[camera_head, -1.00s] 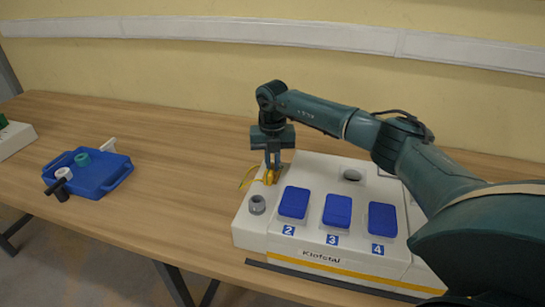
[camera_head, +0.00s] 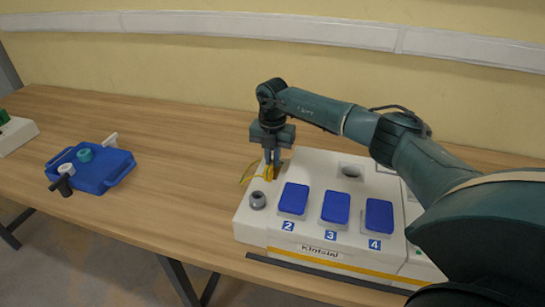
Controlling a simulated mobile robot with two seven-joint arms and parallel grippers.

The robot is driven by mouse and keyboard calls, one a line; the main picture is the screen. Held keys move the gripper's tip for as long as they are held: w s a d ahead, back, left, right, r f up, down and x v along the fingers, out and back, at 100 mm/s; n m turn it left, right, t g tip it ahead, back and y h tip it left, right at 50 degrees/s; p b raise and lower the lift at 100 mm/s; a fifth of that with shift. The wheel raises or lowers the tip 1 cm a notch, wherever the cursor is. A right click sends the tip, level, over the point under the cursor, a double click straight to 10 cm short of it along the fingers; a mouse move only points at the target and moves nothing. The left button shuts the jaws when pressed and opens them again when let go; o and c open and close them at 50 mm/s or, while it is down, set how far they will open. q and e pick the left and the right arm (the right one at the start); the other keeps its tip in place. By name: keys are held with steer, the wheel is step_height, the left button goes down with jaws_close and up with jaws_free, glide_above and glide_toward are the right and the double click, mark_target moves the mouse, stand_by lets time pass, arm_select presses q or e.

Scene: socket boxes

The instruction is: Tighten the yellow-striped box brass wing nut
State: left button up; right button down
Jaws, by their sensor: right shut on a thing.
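The yellow-striped box (camera_head: 345,263) is white, with a yellow stripe along its front, and stands on the table. The brass wing nut (camera_head: 269,174) is at its back left corner. My right gripper (camera_head: 271,164) points down over that corner, shut on the wing nut, and its fingers partly hide the nut. A thin yellow loop (camera_head: 249,174) shows just left of the nut. My left gripper is not in view.
The box top carries blue covers (camera_head: 336,207) marked 2, 3 and 4, and a grey round socket (camera_head: 258,200). A blue tray (camera_head: 106,182) with small parts lies at left on the wooden table (camera_head: 180,190). The table between tray and box is clear.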

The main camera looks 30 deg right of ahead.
mark_target(272, 160)
steer(key=shift+w+d+r, duration=0.1)
steer(key=shift+r, duration=0.05)
steer(key=c, duration=1.8)
jaws_free()
arm_select(q)
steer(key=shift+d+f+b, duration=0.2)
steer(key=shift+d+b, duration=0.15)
steer(key=shift+b, duration=0.55)
arm_select(e)
step_height(272, 160, up, 13)
steer(key=shift+r, duration=0.1)
